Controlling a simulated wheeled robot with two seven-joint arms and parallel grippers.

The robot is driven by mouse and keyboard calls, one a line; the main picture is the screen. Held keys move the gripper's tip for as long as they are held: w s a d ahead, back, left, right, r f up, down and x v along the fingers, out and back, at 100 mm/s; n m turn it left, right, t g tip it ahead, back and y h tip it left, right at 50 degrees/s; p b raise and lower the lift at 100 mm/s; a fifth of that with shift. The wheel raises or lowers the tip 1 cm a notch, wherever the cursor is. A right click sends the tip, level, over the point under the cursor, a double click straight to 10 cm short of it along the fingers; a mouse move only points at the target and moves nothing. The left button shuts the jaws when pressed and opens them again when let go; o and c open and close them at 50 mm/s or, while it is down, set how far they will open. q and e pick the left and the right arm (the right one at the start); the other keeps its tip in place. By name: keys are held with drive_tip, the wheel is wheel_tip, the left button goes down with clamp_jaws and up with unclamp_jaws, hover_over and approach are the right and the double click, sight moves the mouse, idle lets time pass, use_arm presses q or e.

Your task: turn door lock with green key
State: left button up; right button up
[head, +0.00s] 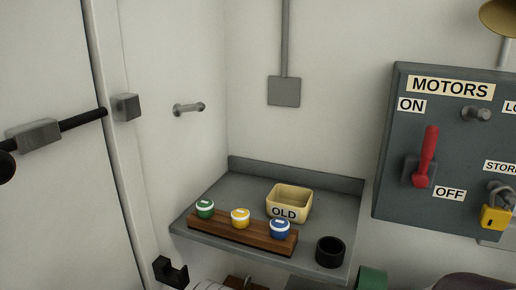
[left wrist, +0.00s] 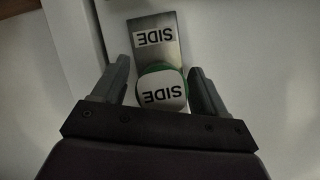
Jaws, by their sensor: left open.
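In the left wrist view a key head with a green edge and a white face marked SIDE (left wrist: 162,90) sits in front of a grey metal plate (left wrist: 154,22), which also bears a SIDE label. My left gripper (left wrist: 159,68) is open, with one finger on each side of the key head. A narrow gap shows on the left side; on the right the finger is very close, and I cannot tell if it touches. The key's shaft and any keyhole are hidden behind its head. Neither gripper shows in the head view.
A grey shelf (head: 340,220) holds a wooden rack (head: 255,243) with green, yellow and blue capped pieces, a cream OLD bin (head: 291,199) and a black cup (head: 330,252). A MOTORS panel (head: 450,120) is at right. A pale door (head: 50,200) with a dark bar is at left.

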use_arm(q)
drive_tip(key=b+v, duration=0.2)
drive_tip(key=v, duration=1)
drive_tip(key=w+d+r+m+t+h, duration=0.3)
drive_tip(key=w+r+m+h, duration=0.35)
drive_tip(key=w+h, duration=0.4)
drive_tip(key=s+a+r+m+g+h, duration=0.1)
drive_tip(key=s+a+r+m+g, duration=0.1)
drive_tip(key=s, duration=0.6)
drive_tip(key=s+a+r+m+g+h, duration=0.1)
drive_tip(key=s+a+r+m+g, duration=0.1)
drive_tip(key=s+a, duration=0.3)
drive_tip(key=s+g, duration=0.1)
drive_tip(key=s, duration=0.2)
drive_tip(key=shift+s+a+r+g, duration=0.3)
drive_tip(key=shift+s+r+g, duration=0.05)
drive_tip(key=shift+g, duration=0.05)
drive_tip(key=shift+s+h, duration=0.1)
drive_tip(key=shift+h, duration=0.15)
